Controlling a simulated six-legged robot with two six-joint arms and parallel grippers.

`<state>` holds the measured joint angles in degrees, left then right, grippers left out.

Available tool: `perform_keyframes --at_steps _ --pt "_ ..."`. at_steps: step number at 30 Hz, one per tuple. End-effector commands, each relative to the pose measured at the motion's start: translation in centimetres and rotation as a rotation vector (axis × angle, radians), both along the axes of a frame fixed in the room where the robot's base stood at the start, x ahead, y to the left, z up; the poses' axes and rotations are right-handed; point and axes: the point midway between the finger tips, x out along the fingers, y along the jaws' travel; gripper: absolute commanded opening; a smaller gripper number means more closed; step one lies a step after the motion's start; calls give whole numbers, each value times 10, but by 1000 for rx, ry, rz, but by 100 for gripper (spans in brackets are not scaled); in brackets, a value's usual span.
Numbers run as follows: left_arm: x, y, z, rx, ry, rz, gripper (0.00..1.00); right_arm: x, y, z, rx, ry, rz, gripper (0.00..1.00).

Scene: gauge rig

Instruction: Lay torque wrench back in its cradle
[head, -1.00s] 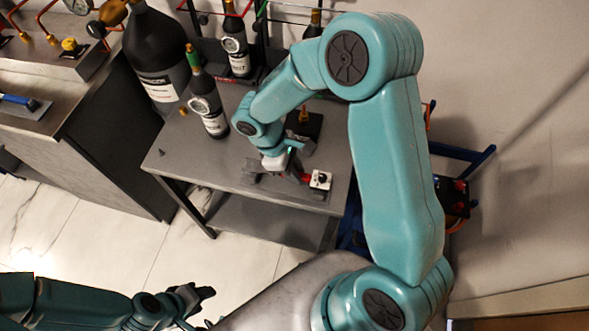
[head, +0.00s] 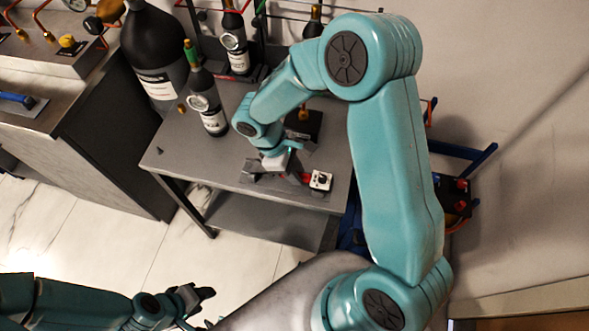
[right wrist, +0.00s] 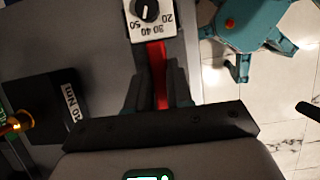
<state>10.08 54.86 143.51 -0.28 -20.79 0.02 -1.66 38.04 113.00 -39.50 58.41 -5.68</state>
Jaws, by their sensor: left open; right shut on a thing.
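The torque wrench has a red shaft (right wrist: 157,72) and a white dial box (right wrist: 150,18) with a black knob; the box also shows near the table's front right edge in the head view (head: 320,180). My right gripper (right wrist: 158,95) is shut on the wrench, its dark fingers on both sides of the red shaft. A low grey piece (head: 252,168) on the table beside the gripper may be part of the cradle; the arm hides much of it, and I cannot tell whether the wrench touches it. My left gripper (head: 203,295) is open and empty, low at the front, away from the table.
A black block (head: 305,124) with a brass fitting stands behind the right gripper; its label shows in the right wrist view (right wrist: 70,92). Dark bottles (head: 207,103) stand at the table's left and back. A metal bench (head: 75,90) is at left. Tiled floor (head: 110,235) is free in front.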

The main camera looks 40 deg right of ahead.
Motion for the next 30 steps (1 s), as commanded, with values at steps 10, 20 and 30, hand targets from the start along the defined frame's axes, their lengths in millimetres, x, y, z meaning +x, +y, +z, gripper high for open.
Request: perform_keyframes --at_steps 10,20,30 --pt "0 0 -1 0 0 0 47 0 0 -2 0 0 0 50" --pt "0 0 -1 0 0 0 47 6 4 13 -1 -5 0 50" --pt "0 0 1 0 0 0 47 33 26 93 2 -7 0 50"
